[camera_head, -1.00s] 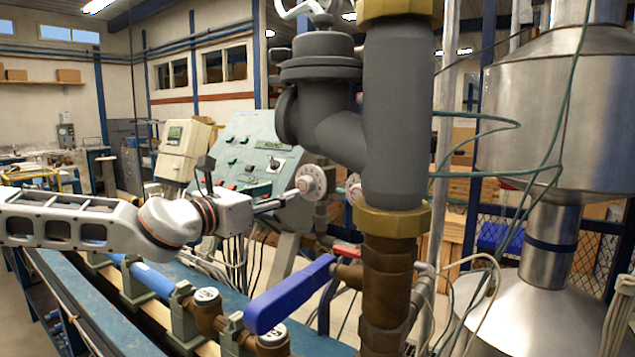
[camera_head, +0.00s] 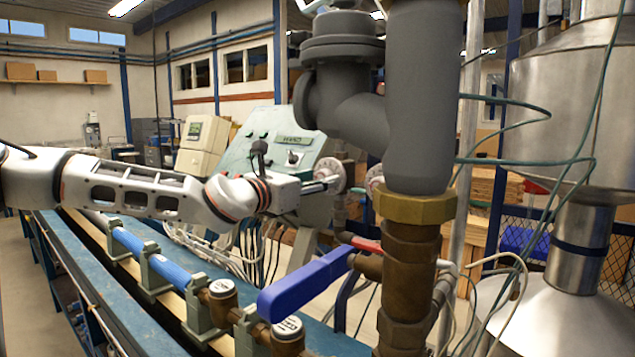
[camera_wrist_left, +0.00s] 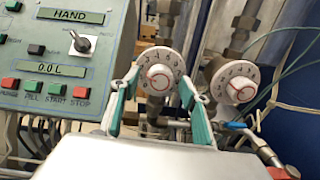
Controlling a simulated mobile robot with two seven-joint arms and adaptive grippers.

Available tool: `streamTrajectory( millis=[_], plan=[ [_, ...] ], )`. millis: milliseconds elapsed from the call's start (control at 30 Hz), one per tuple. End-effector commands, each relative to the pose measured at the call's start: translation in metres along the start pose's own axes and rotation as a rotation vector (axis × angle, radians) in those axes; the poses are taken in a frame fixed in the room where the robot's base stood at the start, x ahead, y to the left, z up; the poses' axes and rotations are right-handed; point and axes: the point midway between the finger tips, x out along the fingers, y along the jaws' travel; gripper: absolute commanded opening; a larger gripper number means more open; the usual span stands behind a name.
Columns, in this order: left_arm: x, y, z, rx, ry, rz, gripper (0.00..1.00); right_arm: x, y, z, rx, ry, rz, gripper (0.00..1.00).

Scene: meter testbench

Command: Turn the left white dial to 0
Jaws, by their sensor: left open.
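The left white dial (camera_wrist_left: 160,72) shows in the left wrist view, a round disc with dark numbers and a red mark at its centre. It also shows in the head view (camera_head: 330,173), in front of my left gripper (camera_head: 326,184). In the left wrist view my left gripper (camera_wrist_left: 152,90) is open, with one green-lined finger on each side of the dial's lower part. I cannot tell whether the fingers touch it. The right white dial (camera_wrist_left: 236,82) is to its right, outside the fingers. It is partly hidden behind the pipe in the head view (camera_head: 375,180). My right gripper is not in view.
A control panel (camera_wrist_left: 50,92) with a knob, displays and coloured buttons stands left of the dials. A thick grey pipe (camera_head: 420,100) with a brass collar and a blue valve lever (camera_head: 305,283) stand in front. Green cables (camera_head: 520,165) hang at the right.

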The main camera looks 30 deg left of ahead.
Motion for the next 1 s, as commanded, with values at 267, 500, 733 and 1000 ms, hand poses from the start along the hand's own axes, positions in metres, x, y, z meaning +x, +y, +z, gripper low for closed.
streamTrajectory(
  millis=[267, 500, 733, 1000],
  plan=[
    [0.001, 0.000, 0.001, 0.000, 0.000, 0.000, 0.45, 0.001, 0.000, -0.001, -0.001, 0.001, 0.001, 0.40],
    [0.001, 0.000, 0.000, 0.000, 0.000, 0.000, 0.07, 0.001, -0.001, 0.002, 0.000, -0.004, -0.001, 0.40],
    [0.001, 0.000, -0.001, -0.017, 0.000, 0.000, 0.07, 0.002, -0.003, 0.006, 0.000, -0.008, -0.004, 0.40],
    [0.002, 0.000, -0.004, -0.134, 0.001, 0.000, 0.07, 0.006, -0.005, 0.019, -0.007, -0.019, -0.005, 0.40]
  ],
)
